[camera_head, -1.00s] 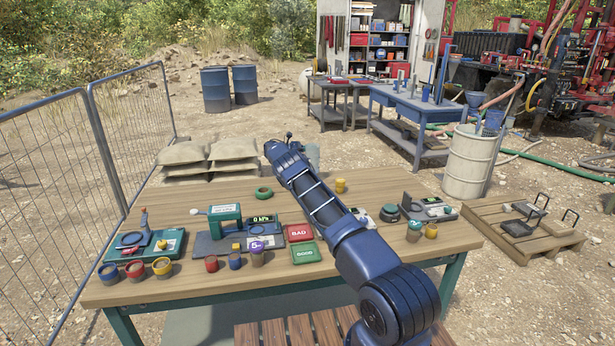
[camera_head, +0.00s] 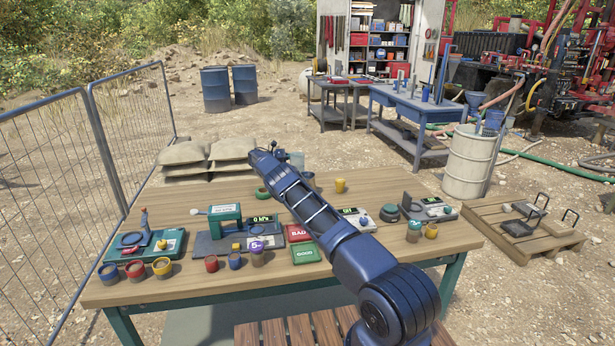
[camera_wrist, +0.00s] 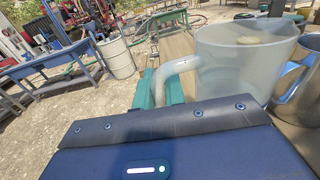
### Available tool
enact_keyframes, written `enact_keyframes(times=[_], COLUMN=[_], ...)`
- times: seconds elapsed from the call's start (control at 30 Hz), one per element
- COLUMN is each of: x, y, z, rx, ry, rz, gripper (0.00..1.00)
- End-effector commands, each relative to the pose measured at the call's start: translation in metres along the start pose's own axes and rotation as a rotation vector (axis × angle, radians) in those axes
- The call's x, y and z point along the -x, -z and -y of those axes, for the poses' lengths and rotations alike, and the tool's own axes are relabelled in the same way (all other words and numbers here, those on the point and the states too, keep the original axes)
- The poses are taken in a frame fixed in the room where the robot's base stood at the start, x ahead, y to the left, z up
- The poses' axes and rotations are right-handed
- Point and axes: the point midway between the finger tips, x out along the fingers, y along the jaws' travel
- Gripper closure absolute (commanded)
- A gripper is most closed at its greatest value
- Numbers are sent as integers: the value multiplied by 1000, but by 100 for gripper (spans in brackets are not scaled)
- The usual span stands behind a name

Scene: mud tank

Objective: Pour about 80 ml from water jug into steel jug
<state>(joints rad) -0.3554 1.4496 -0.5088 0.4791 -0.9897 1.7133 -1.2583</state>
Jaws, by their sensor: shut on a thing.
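The water jug (camera_wrist: 240,62) is a clear, frosted jug with a pale handle, large in the wrist view. My gripper (camera_wrist: 160,88) is shut on its handle, between two teal fingers. The steel jug (camera_wrist: 297,92) is at the right edge of the wrist view, close beside the water jug and partly cut off. In the head view the steel jug (camera_head: 309,178) shows partly behind my arm. I cannot tell the water level or any slight tilt.
The wooden table (camera_head: 200,285) holds a green ring (camera_head: 263,193), a yellow cup (camera_head: 341,185), a scale (camera_head: 352,216), several small cups, and red and green mats (camera_head: 305,253). Sandbags (camera_head: 182,153) lie beyond its far edge. The far right tabletop is fairly clear.

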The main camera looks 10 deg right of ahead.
Motion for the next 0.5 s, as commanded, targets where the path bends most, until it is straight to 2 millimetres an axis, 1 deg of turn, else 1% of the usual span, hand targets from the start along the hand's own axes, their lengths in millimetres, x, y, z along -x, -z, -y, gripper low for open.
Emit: enact_keyframes(times=[0.23, 0.5], x=[-1, -4], y=[-13, -26], z=[8, 22], rx=[-107, -278], ry=[0, -1], rz=[-22, -56], gripper=[100, 100])
